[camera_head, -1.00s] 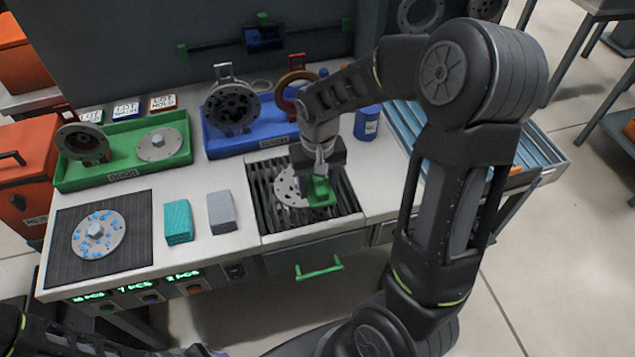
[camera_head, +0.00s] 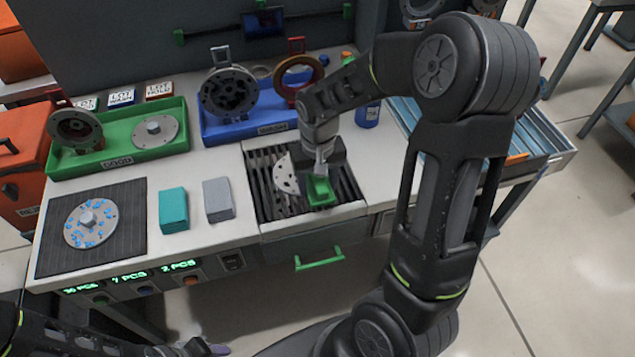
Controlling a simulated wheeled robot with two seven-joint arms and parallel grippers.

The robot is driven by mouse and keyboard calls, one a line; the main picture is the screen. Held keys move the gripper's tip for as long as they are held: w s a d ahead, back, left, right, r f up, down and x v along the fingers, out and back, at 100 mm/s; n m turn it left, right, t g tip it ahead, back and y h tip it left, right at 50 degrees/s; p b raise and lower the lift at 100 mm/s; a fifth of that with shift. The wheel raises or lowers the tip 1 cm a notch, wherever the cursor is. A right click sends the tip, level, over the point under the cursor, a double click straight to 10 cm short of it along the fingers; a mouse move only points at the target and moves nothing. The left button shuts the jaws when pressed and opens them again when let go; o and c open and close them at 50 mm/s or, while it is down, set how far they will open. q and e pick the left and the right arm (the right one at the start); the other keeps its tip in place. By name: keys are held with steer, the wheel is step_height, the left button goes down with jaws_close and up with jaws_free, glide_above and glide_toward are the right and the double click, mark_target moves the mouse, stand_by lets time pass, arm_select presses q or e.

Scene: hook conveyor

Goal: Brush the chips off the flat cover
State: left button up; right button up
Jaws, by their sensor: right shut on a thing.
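A pale disc with small holes, the flat cover (camera_head: 286,175), is on the dark slatted grate and looks tilted, showing as a narrow half-moon. My right gripper (camera_head: 322,168) points down just right of it, shut on a small green block (camera_head: 320,191). The block's lower face is hidden, and I cannot tell whether it touches the cover. I cannot make out chips on this cover. Another round plate (camera_head: 91,222) with a raised hub lies on the black mat, dotted with blue chips. My left arm shows at the bottom left; the state of its gripper (camera_head: 205,348) is unclear.
A teal block (camera_head: 173,210) and a grey block (camera_head: 218,200) stand between the mat (camera_head: 130,245) and the grate (camera_head: 262,160). Behind are a green tray (camera_head: 180,113) and a blue tray (camera_head: 215,130) with metal parts. A blue bottle (camera_head: 367,115) stands behind my right gripper.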

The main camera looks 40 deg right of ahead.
steer(key=shift+f+b, duration=0.35)
steer(key=shift+f, duration=0.05)
stand_by(0.4)
steer(key=shift+w+a+r, duration=0.1)
steer(key=shift+w+a, duration=0.1)
steer(key=shift+a, duration=0.35)
steer(key=shift+w+a+r, duration=0.1)
steer(key=shift+w+a, duration=0.1)
steer(key=shift+a, duration=0.3)
steer(key=shift+a+f, duration=0.1)
steer(key=shift+a, duration=0.05)
steer(key=shift+w+a+f, duration=0.1)
steer(key=shift+w+a, duration=0.1)
steer(key=shift+a, duration=0.25)
steer(key=shift+w+a, duration=0.15)
steer(key=shift+a, duration=0.3)
